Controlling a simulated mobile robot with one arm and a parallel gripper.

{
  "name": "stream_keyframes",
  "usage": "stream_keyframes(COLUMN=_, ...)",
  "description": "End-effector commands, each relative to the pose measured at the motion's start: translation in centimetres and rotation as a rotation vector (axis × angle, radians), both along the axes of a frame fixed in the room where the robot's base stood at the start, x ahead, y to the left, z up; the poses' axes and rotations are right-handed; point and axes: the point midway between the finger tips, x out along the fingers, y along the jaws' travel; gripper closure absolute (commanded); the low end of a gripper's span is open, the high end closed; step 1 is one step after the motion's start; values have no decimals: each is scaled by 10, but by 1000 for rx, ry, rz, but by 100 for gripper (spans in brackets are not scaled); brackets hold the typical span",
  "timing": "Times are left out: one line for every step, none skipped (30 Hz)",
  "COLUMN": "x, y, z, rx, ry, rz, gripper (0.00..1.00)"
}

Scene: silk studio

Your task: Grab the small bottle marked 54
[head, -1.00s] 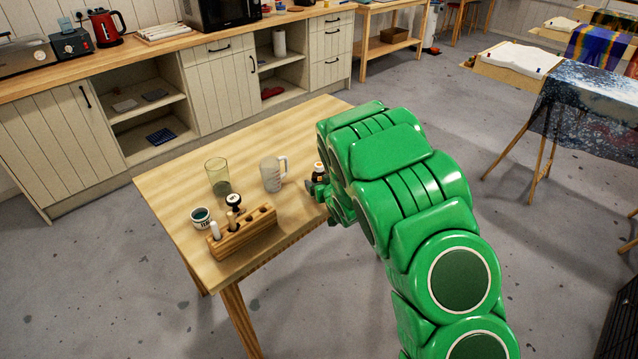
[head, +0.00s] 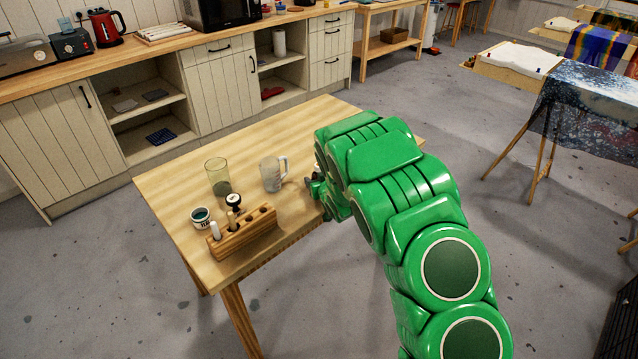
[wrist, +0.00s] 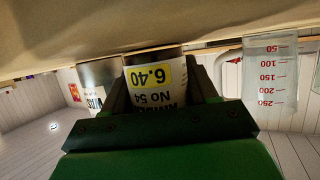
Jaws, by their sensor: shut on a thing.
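The small bottle marked No 54 (wrist: 152,75), with a white label and a yellow 6.40 tag, appears upside down in the wrist view. My gripper (wrist: 160,90) is shut on it, with one dark finger on each side. In the head view my gripper (head: 316,190) is low at the table's right part, and my green arm hides the bottle.
Another labelled bottle (wrist: 98,85) is close on the left in the wrist view. A graduated jug (head: 272,174) stands left of my gripper on the table (head: 300,125). A tinted glass (head: 217,176), a small pot (head: 201,218) and a wooden rack (head: 245,238) are further left.

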Motion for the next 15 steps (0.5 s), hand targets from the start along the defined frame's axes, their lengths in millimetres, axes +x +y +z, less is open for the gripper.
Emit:
stream_keyframes(x=0, y=0, z=0, rx=0, ry=0, rz=0, gripper=71)
stream_keyframes(x=0, y=0, z=0, rx=0, ry=0, rz=0, gripper=75)
stream_keyframes(x=0, y=0, z=0, rx=0, ry=0, rz=0, gripper=76)
stream_keyframes(x=0, y=0, z=0, rx=0, ry=0, rz=0, gripper=76)
stream_keyframes(x=0, y=0, z=0, rx=0, ry=0, rz=0, gripper=76)
stream_keyframes(x=0, y=0, z=0, rx=0, ry=0, rz=0, gripper=76)
stream_keyframes(x=0, y=0, z=0, rx=0, ry=0, rz=0, gripper=76)
stream_keyframes(x=0, y=0, z=0, rx=0, ry=0, rz=0, gripper=76)
stream_keyframes(x=0, y=0, z=1, rx=0, ry=0, rz=0, gripper=76)
stream_keyframes(x=0, y=0, z=1, rx=0, ry=0, rz=0, gripper=76)
stream_keyframes(x=0, y=0, z=2, rx=0, ry=-1, rz=0, gripper=76)
stream_keyframes(x=0, y=0, z=4, rx=0, ry=-1, rz=0, gripper=76)
stream_keyframes(x=0, y=0, z=5, rx=1, ry=-2, rz=0, gripper=76)
stream_keyframes(x=0, y=0, z=8, rx=1, ry=-2, rz=0, gripper=76)
stream_keyframes(x=1, y=0, z=11, rx=0, ry=-3, rz=0, gripper=76)
